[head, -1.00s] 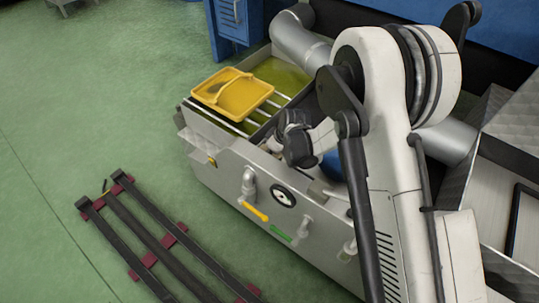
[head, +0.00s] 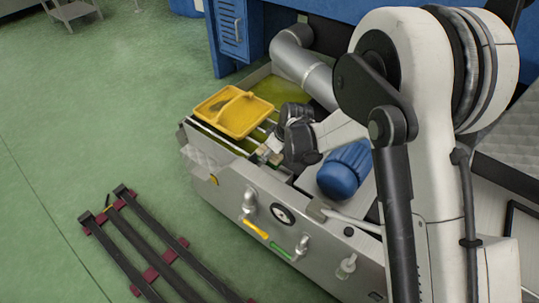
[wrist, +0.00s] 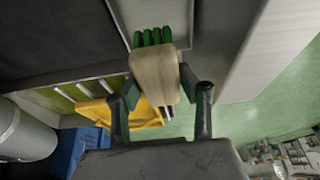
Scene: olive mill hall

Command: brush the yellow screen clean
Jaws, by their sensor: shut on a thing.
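The yellow screen (head: 245,121) is a shallow tray-like piece with an arched handle. It rests on pale rails over the open tank on the left of the machine. It also shows partly in the wrist view (wrist: 147,114), behind the brush and a finger. My gripper (head: 274,150) is just right of the screen, over the tank's edge. In the wrist view my gripper (wrist: 160,82) is shut on a brush (wrist: 153,70) with a pale wooden block and green bristles (wrist: 152,37). The brush looks apart from the screen. The screen's inner surface is too small to judge.
The steel tank (head: 236,191) holds yellow-green liquid (head: 258,89). A blue motor (head: 345,169) stands right of my gripper. A grey pipe (head: 304,68) rises behind. Taps and a gauge (head: 283,215) line the front. Dark rails (head: 140,240) lie on the green floor.

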